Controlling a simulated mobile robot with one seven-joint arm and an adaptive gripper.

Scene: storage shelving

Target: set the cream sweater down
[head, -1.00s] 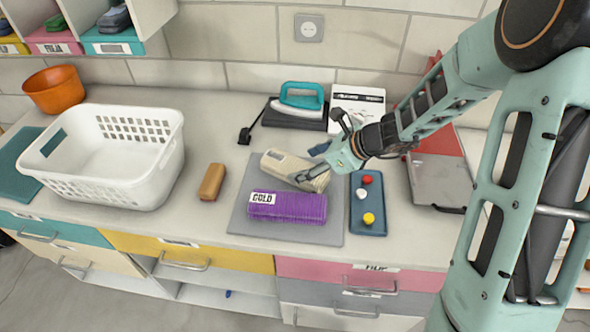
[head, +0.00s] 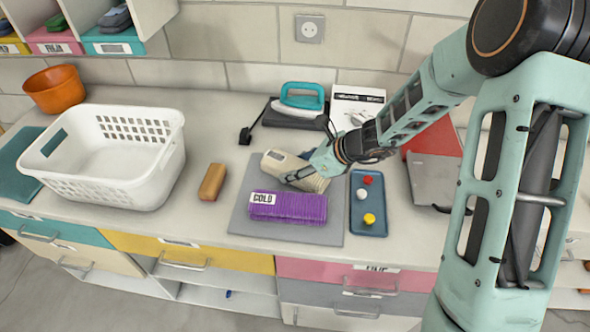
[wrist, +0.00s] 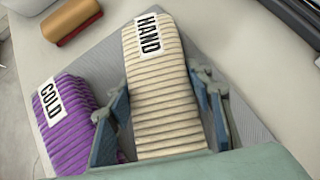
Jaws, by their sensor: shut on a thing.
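The cream sweater (head: 284,164) is a folded, ribbed bundle with a label that reads HAND in the wrist view (wrist: 162,90). It is at the back part of the grey mat (head: 250,222), behind the purple folded bundle labelled COLD (head: 288,207). My gripper (head: 304,174) is shut on the cream sweater, with one finger on each side of it in the wrist view (wrist: 166,112). I cannot tell whether the sweater's underside touches the mat. The sweater's near end is hidden by my gripper.
A white basket (head: 110,185) stands at the left. A brown block (head: 212,182) lies between basket and mat. A blue tray (head: 368,228) with coloured knobs is right of the mat. An iron (head: 300,105) stands behind. Bare counter lies in front of the brown block.

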